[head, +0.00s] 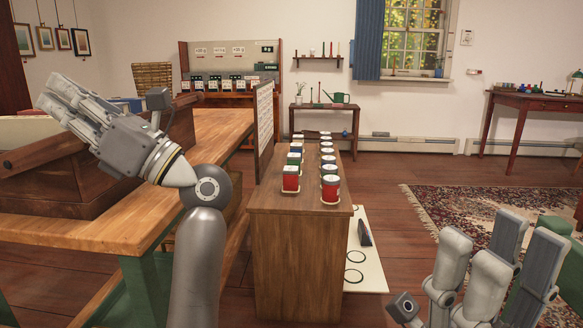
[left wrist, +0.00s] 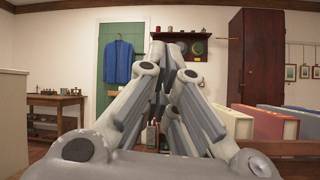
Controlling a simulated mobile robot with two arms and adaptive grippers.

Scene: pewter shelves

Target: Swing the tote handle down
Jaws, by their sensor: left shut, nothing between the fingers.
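A dark brown wooden tote (head: 70,190) appears to stand on the wooden bench at the left, its far parts hidden by my left arm. I cannot clearly make out its handle. My left gripper (head: 62,100) is over the tote, its fingers pointing up and left, shut and empty. In the left wrist view its fingers (left wrist: 174,55) come together at the middle. My right gripper (head: 500,232) is low at the right, over the floor, fingers up and apart, with nothing seen between them.
A wooden cabinet (head: 295,252) with rows of red, green and blue tins stands right of the bench (head: 195,165). A patterned rug (head: 440,200) lies at the right. In the left wrist view, several binders (left wrist: 270,124) stand at the right.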

